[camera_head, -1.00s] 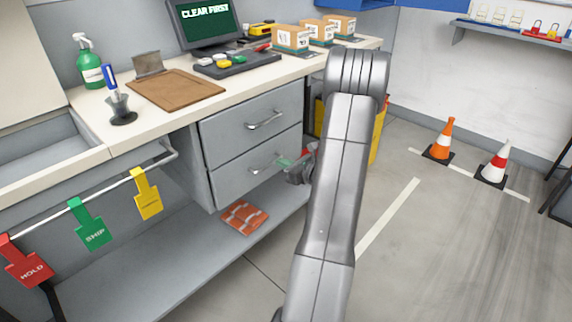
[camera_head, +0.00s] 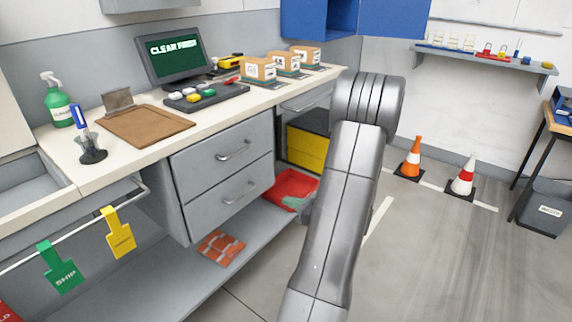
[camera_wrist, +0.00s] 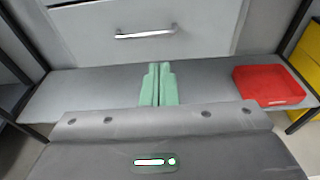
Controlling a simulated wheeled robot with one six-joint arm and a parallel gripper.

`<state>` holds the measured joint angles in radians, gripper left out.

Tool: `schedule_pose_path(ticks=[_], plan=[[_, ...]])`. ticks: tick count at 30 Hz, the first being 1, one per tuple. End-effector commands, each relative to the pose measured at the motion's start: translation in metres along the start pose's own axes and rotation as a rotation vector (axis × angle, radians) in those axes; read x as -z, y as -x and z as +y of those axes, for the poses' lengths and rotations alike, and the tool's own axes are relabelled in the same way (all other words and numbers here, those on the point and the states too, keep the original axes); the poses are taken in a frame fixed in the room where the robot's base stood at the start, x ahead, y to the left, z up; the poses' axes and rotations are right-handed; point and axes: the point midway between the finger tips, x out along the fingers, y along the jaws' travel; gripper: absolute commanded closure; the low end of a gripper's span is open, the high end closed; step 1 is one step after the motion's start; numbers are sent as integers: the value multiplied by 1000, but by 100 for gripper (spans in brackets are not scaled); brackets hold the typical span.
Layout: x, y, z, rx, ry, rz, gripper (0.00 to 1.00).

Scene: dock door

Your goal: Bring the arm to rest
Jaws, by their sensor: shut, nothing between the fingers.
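My arm rises through the middle of the head view and bends over at its top, in front of the bench's lower right end. In the wrist view my gripper (camera_wrist: 159,84) shows as two pale green fingers side by side, shut with nothing between them. They point toward the grey lower shelf (camera_wrist: 100,88) below a drawer with a bar handle. In the head view my gripper is mostly hidden behind the arm; only a bit of green shows near the red tray (camera_head: 290,184).
The bench holds a monitor (camera_head: 172,52), a button panel, a clipboard (camera_head: 146,125), a spray bottle (camera_head: 57,100) and boxes (camera_head: 257,70). Coloured tags hang from a rail (camera_head: 75,222). Two cones (camera_head: 411,160) stand on the open floor at right. A blue cabinet (camera_head: 375,17) hangs above.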

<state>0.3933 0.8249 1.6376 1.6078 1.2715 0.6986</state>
Motion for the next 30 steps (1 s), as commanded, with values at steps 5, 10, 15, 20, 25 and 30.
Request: schedule_pose_path(ticks=[5, 10, 15, 20, 25, 30], plan=[[0, 0, 0, 0, 0, 0, 100], [0, -3, 0, 0, 0, 0, 100], [1, -23, 1, -3, 0, 1, 100], [2, -54, 1, -4, 1, 0, 100], [1, -88, 1, -4, 1, 1, 100], [2, -110, 1, 0, 0, 0, 100]])
